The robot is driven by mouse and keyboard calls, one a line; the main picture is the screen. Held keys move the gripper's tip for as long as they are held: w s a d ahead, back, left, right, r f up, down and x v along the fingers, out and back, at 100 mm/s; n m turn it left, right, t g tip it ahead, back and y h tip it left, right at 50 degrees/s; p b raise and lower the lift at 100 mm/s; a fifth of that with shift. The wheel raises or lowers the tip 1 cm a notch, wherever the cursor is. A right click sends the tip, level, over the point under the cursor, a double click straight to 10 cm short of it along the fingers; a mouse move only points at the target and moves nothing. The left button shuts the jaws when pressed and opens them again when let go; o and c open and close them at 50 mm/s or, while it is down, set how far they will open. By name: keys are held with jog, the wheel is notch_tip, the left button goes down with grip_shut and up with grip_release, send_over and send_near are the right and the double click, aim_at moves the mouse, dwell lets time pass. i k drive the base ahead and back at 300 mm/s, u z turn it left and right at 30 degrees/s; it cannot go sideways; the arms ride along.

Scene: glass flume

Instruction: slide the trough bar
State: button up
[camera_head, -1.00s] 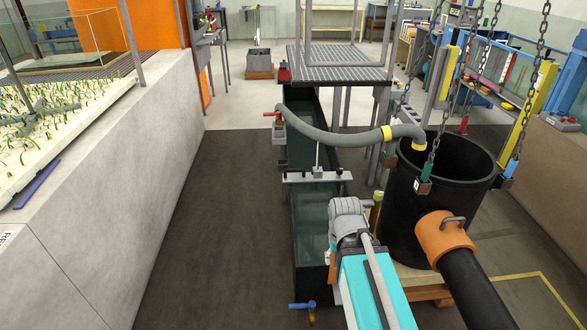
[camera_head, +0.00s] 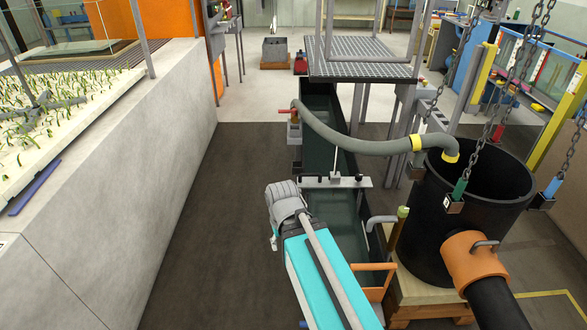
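The trough bar (camera_head: 355,182) is a light grey crosspiece lying across the long, dark, water-filled trough (camera_head: 366,228). A small block and a thin upright rod stand near its middle. My arm reaches in from the bottom, with a teal link and a grey joint at its far end. This joint is left of the trough and near the bar's left end in the picture, and it partly hides the trough's near left side. I cannot make out my gripper's fingers; they are out of sight.
A grey-green hose (camera_head: 365,145) arches over the trough to a black barrel (camera_head: 465,215) at right, where chains hang. A grated platform (camera_head: 360,70) stands over the trough's far end. Left of the trough is open dark floor (camera_head: 200,240), then a pale wall (camera_head: 110,190).

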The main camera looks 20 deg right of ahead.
aim_at(305, 181)
jog(key=z, duration=0.05)
jog(key=i, duration=0.95)
jog(key=z, duration=0.6)
